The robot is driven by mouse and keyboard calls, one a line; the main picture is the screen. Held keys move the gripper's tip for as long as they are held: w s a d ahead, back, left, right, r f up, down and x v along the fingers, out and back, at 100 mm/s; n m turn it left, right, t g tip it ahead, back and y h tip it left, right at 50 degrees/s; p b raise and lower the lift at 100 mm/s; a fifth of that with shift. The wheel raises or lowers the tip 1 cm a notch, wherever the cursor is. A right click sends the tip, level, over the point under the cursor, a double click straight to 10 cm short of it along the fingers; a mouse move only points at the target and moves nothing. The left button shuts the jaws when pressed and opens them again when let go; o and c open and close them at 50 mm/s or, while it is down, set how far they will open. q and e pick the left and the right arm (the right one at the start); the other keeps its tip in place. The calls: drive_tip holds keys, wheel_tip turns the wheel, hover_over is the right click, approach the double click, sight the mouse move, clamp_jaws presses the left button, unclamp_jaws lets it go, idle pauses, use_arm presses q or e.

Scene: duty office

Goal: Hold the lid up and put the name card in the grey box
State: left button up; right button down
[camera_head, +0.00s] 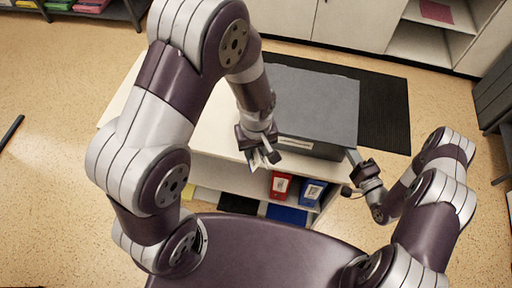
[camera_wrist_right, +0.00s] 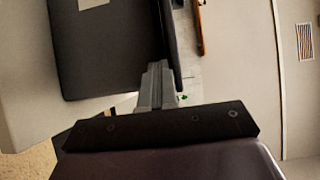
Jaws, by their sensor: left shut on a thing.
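The grey box (camera_head: 322,151) stands on the pale cabinet, its dark grey lid (camera_head: 315,100) down over it. A pale label shows on its front. My left gripper (camera_head: 263,157) is in front of the box's left part, shut on a small pale thing, which I take to be the name card (camera_head: 255,158); the fingers hide most of it. My right gripper (camera_head: 352,160) is at the box's front right corner. In the right wrist view its fingers (camera_wrist_right: 157,72) look closed together, with tips close by the lid's rim (camera_wrist_right: 170,35). Whether they touch it is unclear.
A red binder (camera_head: 281,185) and a blue binder (camera_head: 312,192) stand on the shelf below the cabinet top. The cabinet top (camera_head: 215,135) is bare left of the box. An orange-brown strip (camera_wrist_right: 199,28) shows beyond the lid.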

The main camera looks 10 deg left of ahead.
sight(353, 147)
drive_tip(key=shift+r, duration=0.4)
drive_tip(key=shift+w+r, duration=0.15)
drive_tip(key=shift+r, duration=0.75)
drive_tip(key=shift+w+r, duration=0.1)
drive_tip(key=shift+r, duration=0.75)
drive_tip(key=shift+w+r, duration=0.2)
drive_tip(key=shift+r, duration=0.6)
drive_tip(key=shift+w+r, duration=0.2)
drive_tip(key=shift+r, duration=0.75)
drive_tip(key=shift+w+r, duration=0.4)
drive_tip(key=shift+r, duration=0.45)
drive_tip(key=shift+w+r, duration=0.35)
drive_tip(key=shift+r, duration=0.45)
